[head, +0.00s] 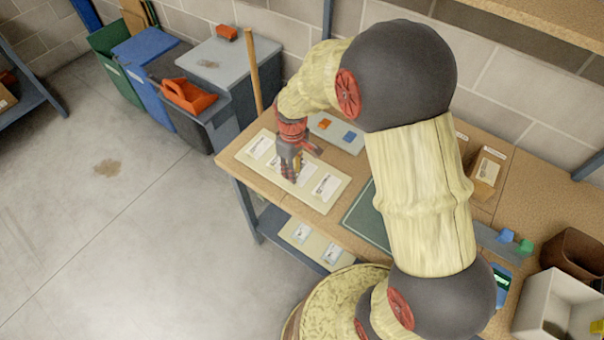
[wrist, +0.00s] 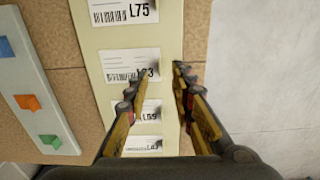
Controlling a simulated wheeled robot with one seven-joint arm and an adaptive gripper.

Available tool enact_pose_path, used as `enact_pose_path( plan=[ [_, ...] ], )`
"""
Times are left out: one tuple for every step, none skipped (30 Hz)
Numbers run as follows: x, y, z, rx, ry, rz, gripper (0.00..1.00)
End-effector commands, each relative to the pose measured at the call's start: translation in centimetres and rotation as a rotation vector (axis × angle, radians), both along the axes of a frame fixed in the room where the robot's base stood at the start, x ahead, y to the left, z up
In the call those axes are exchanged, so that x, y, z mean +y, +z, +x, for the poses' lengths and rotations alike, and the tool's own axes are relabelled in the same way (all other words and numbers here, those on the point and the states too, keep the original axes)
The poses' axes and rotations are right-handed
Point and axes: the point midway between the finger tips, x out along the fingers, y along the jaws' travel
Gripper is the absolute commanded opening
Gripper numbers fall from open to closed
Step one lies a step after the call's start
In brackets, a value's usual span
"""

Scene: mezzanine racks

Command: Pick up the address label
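A cream board (head: 316,204) with a row of white printed labels lies on the wooden bench; it also shows in the wrist view (wrist: 174,30). The labels there include one marked L75 (wrist: 122,11), one whose number is partly hidden and ends in 3 (wrist: 128,64), one that seems to read L59 (wrist: 147,112), and a lower one (wrist: 142,145). I cannot tell which is the address label. My gripper (head: 291,174) points down over the board; in the wrist view its fingers (wrist: 153,82) are apart with nothing held between them. The fingers partly cover the lower labels.
A grey plate (head: 336,132) with coloured blocks lies beside the board, against the wall side. A green mat (head: 366,214) lies to the right. A small carton (head: 487,172) and a white bin (head: 553,305) stand farther right. Another labelled board (head: 315,244) sits on the lower shelf.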

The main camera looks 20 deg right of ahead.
Motion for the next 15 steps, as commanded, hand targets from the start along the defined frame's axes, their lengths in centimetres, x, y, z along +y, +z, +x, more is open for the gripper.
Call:
enact_pose_path(
  plan=[
    [0.0,-1.0,-0.1,0.004,0.000,0.000,0.24],
    [-0.1,-1.4,-0.1,0.004,0.000,0.000,0.24],
    [-0.1,-2.0,-0.1,0.004,0.000,-0.001,0.24],
    [-0.1,-2.5,-0.1,0.004,0.000,0.000,0.24],
    [-0.1,-3.0,-0.1,0.004,0.000,-0.001,0.24],
    [-0.1,-3.5,-0.1,0.005,0.000,0.000,0.24],
    [-0.1,-3.7,-0.1,0.004,0.000,-0.001,0.24],
    [-0.1,-3.9,-0.1,0.003,0.000,0.001,0.24],
    [-0.1,-4.1,0.0,0.001,-0.001,0.000,0.24],
    [-0.1,-4.1,0.0,0.001,0.000,0.000,0.24],
    [-0.1,-4.1,0.0,0.000,-0.001,0.000,0.24],
    [-0.1,-4.1,0.0,0.000,-0.001,0.000,0.24],
    [-0.1,-4.0,0.0,0.000,0.000,0.000,0.24],
    [-0.1,-4.0,0.0,0.001,0.000,-0.001,0.24],
    [-0.1,-4.0,0.0,0.001,0.000,-0.001,0.24]
  ],
)
